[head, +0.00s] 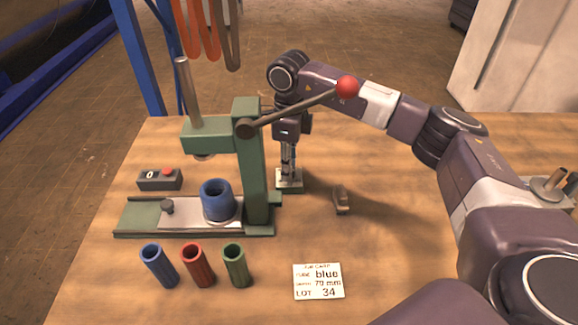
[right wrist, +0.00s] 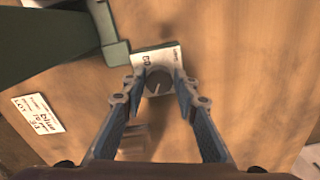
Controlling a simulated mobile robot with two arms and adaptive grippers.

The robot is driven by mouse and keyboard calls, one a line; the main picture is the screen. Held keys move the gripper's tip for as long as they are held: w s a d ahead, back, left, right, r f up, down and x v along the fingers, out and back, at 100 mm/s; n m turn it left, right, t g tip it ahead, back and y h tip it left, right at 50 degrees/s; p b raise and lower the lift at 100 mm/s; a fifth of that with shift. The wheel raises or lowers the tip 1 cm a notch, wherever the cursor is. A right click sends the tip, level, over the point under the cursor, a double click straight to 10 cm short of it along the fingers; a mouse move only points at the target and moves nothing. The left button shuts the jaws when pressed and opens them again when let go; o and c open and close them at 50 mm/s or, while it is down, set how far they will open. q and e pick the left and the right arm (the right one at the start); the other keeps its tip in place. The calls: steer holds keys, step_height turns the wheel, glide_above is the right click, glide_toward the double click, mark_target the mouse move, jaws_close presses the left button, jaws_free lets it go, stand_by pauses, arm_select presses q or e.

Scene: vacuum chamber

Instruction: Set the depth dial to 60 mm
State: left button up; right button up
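The depth dial (right wrist: 159,82) is a dark round knob with a pale pointer line on a small plate (right wrist: 147,55). The plate carries a rotated number that looks like 60 and smaller, unreadable print. In the head view the green base of the dial (head: 289,186) stands right of the press. My right gripper (right wrist: 160,74) points down at the dial, with one blue finger on each side of the knob. The fingers look apart, with small gaps beside the knob. In the head view the right gripper (head: 289,168) hides the knob. My left gripper is out of view.
The green press (head: 254,170) with a red-knobbed lever (head: 347,87) stands just left. A blue ring (head: 217,198) sits on its slide. Blue, red and green tubes (head: 193,264), a switch box (head: 160,179), a card (head: 318,281) reading 70 mm and a small brown block (head: 341,200) lie around.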

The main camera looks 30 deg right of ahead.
steer(key=shift+o, duration=1.3)
step_height(320, 180, up, 12)
